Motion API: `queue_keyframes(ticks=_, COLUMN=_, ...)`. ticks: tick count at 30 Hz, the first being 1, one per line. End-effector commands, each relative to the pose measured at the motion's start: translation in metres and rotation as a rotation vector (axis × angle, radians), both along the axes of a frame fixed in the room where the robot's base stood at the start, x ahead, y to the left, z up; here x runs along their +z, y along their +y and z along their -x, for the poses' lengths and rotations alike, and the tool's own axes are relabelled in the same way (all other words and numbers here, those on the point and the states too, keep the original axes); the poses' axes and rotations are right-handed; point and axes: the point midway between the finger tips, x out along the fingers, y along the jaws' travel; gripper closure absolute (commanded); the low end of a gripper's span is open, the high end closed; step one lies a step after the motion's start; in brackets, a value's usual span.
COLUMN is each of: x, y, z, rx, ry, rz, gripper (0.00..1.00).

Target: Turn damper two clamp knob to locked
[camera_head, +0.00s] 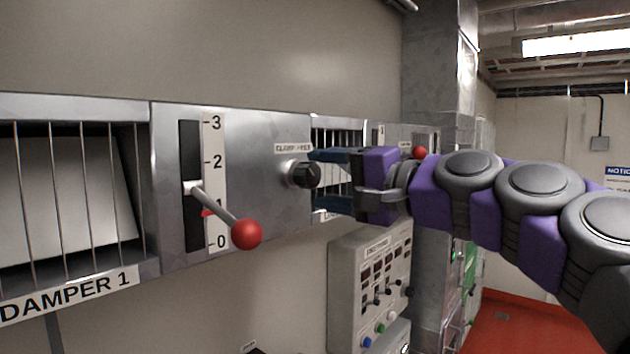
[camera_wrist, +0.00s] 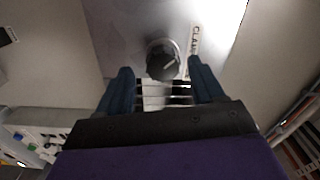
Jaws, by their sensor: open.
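A black round clamp knob (camera_head: 304,173) sticks out from a grey metal panel, under a small label starting "CLAMP". This panel adjoins the grille labelled DAMPER 1; I cannot read a damper number for the knob. In the wrist view the fingers (camera_wrist: 160,70) lie on either side of the knob with gaps, and I see no clear contact.
Left of the knob, a red-ball lever (camera_head: 246,234) juts out beside a 0 to 3 scale (camera_head: 214,180), its slot end between 1 and 2. Another red ball (camera_head: 420,153) shows behind my gripper. A control box (camera_head: 345,270) is mounted below. The wall above is clear.

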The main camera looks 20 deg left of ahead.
Motion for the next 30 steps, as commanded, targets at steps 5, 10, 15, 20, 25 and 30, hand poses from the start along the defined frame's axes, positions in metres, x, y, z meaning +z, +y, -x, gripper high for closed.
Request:
queue_keyframes(ticks=5, x=0.0, y=-0.039, z=0.016, rx=-0.001, ry=0.0, rz=-0.001, gripper=0.33)
queue_keyframes(ticks=10, x=0.001, y=-0.074, z=0.03, rx=-0.003, ry=-0.002, rz=-0.002, gripper=0.33)
queue_keyframes(ticks=15, x=0.0, y=-0.104, z=0.042, rx=-0.001, ry=0.0, rz=0.002, gripper=0.33)
queue_keyframes(ticks=20, x=0.0, y=-0.124, z=0.049, rx=-0.002, ry=0.0, rz=0.001, gripper=0.33)
queue_keyframes(ticks=25, x=-0.001, y=-0.131, z=0.054, rx=0.0, ry=0.0, rz=0.003, gripper=0.33)
queue_keyframes(ticks=30, x=-0.002, y=-0.132, z=0.054, rx=0.001, ry=0.002, rz=0.004, gripper=0.33)
